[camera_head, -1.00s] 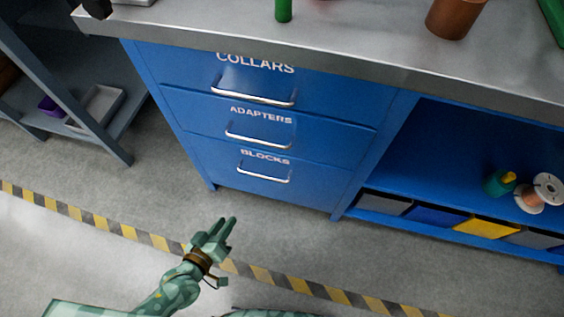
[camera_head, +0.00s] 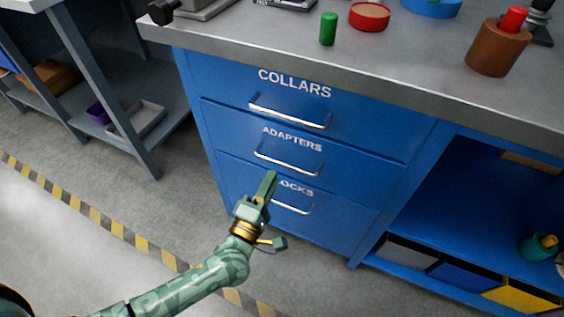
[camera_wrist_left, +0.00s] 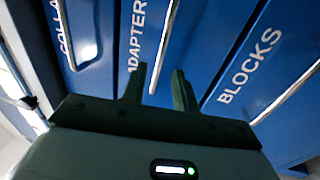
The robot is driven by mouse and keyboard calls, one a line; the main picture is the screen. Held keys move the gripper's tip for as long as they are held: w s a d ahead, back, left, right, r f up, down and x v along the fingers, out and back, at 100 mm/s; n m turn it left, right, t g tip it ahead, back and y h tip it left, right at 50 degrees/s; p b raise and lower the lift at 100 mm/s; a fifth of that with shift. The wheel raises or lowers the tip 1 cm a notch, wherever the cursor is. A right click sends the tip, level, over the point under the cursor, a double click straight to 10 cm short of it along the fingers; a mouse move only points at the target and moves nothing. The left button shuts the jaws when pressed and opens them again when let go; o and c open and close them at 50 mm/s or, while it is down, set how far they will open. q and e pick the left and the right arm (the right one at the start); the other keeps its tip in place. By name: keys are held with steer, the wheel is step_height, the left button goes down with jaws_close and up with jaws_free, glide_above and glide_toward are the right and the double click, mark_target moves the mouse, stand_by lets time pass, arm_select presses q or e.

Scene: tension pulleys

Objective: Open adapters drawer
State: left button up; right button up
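The blue adapters drawer (camera_head: 232,132) is the middle one of three and is closed, with a silver bar handle (camera_head: 287,160) below its white label. The handle also shows in the left wrist view (camera_wrist_left: 166,45). My left gripper (camera_head: 270,178) is in front of the cabinet, just below the adapters handle, its fingers overlapping the start of the BLOCKS label in the head view. My right gripper is not in view.
The collars drawer (camera_head: 345,118) above and the blocks drawer (camera_head: 335,222) below are closed. A grey worktop (camera_head: 395,70) overhangs the drawers and carries a green cylinder (camera_head: 328,29) and a brown pot (camera_head: 497,49). An open shelf with bins is at right.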

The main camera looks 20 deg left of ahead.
mark_target(281, 163)
arm_select(q)
steer(key=shift+w+d+r+b, duration=0.1)
steer(key=shift+w+r+b, duration=0.1)
steer(key=shift+w, duration=0.85)
steer(key=shift+w+a+r+b, duration=0.1)
steer(key=shift+w+r, duration=0.1)
steer(key=shift+w, duration=0.85)
steer(key=shift+w+d+r+b, duration=0.1)
steer(key=shift+w+r, duration=0.1)
steer(key=shift+w, duration=0.85)
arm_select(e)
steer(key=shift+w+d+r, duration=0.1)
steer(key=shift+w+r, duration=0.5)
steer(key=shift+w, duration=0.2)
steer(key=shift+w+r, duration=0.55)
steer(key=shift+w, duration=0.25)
arm_select(q)
jaws_close()
